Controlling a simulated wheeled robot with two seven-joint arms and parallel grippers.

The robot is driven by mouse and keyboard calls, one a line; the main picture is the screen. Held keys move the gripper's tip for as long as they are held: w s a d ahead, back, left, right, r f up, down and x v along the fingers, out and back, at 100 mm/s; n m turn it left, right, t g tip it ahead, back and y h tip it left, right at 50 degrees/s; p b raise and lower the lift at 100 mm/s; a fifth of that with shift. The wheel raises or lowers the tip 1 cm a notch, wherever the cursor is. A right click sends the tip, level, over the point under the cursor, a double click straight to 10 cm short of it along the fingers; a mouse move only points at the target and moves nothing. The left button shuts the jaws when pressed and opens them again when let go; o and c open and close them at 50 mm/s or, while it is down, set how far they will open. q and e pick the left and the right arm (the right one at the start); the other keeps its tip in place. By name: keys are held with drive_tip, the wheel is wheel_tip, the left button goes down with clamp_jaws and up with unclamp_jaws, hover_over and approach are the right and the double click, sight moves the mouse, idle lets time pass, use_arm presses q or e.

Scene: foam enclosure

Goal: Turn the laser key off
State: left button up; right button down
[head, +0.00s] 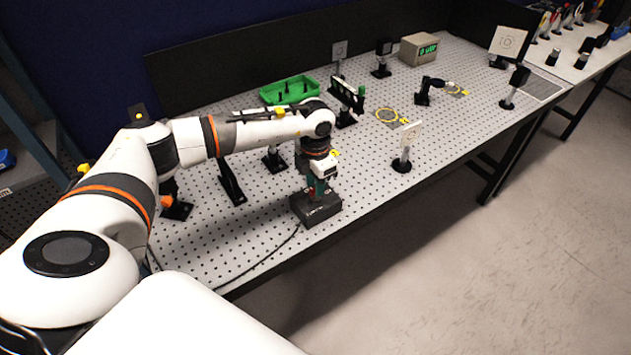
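My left arm reaches in from the left over the perforated table. Its gripper (318,188) points down at a small black box (316,211) near the table's front edge. The fingertips are at the top of this box, and some green and red shows around them. The box looks like the laser key's housing, with a cable running from it. The key itself is hidden or too small to make out. I cannot tell whether the fingers are open or shut on it. My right gripper is not in view.
A green tray (291,89) lies behind my forearm. Several black optic posts stand on the table, including a white card (410,134) on a post to the right. A beige meter (419,48) with a green display is at the back. Open floor lies to the right.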

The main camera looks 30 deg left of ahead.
use_arm(q)
drive_tip(key=shift+f, duration=0.8)
clamp_jaws()
